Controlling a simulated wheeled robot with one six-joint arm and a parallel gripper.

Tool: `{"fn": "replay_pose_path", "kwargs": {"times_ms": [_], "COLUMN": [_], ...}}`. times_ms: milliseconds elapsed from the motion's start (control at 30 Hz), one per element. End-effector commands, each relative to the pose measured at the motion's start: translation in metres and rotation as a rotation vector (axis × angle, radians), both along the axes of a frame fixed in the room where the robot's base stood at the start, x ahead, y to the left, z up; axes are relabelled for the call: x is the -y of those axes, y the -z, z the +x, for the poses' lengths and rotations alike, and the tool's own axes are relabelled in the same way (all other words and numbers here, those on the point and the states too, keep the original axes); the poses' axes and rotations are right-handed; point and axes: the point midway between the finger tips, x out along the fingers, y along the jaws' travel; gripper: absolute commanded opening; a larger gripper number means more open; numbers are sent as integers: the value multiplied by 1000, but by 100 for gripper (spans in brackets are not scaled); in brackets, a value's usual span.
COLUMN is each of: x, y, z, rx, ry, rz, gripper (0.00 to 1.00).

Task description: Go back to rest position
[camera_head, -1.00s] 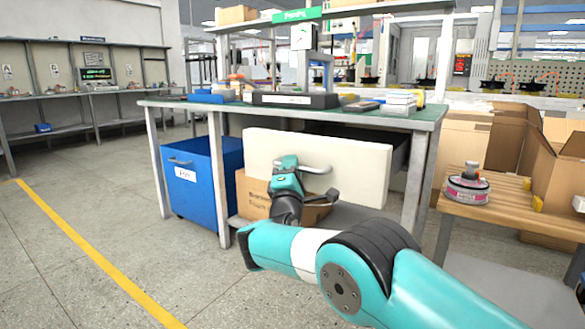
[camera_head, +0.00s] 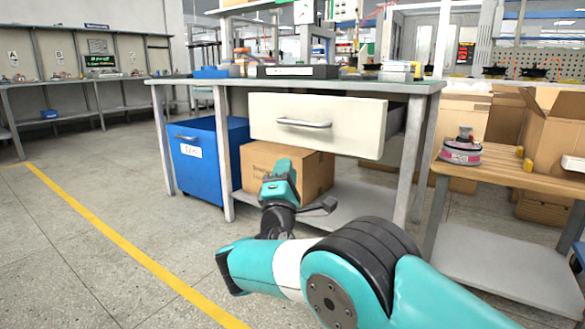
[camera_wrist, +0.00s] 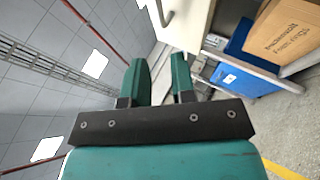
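My gripper (camera_head: 283,178) is in front of the workbench, below and apart from the handle (camera_head: 304,123) of the white drawer (camera_head: 350,128). In the wrist view the two teal fingers (camera_wrist: 160,72) stand apart with nothing between them. The drawer is pulled out from under the bench top, its side showing at the right. The drawer's pale front also shows in the wrist view (camera_wrist: 186,22). My arm reaches in from the lower right, bent.
A blue bin (camera_head: 205,170) and a cardboard box (camera_head: 315,172) are under the green-topped bench (camera_head: 400,87). A round pink-labelled part (camera_head: 461,152) sits on a wooden table (camera_head: 500,172) at the right. The floor at the left, with its yellow line (camera_head: 110,235), is clear.

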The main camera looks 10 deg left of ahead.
Motion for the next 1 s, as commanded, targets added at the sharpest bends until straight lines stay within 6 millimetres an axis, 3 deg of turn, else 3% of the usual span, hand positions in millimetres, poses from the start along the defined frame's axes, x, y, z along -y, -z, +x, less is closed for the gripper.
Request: {"fn": "replay_pose_path", "kwargs": {"times_ms": [433, 567, 667, 800, 900, 1000], "x": [1, 10, 34, 89, 127, 158], "y": [5, -6, -26, -55, -66, -74], "z": [-4, 4, 23, 42, 31, -2], "rx": [1, -37, -150, -430, -658, -883], "ry": [2, -4, -23, -53, -53, -33], "rz": [1, 46, 175, 476, 707, 922], "gripper": [24, 24, 24, 24, 24, 24]}}
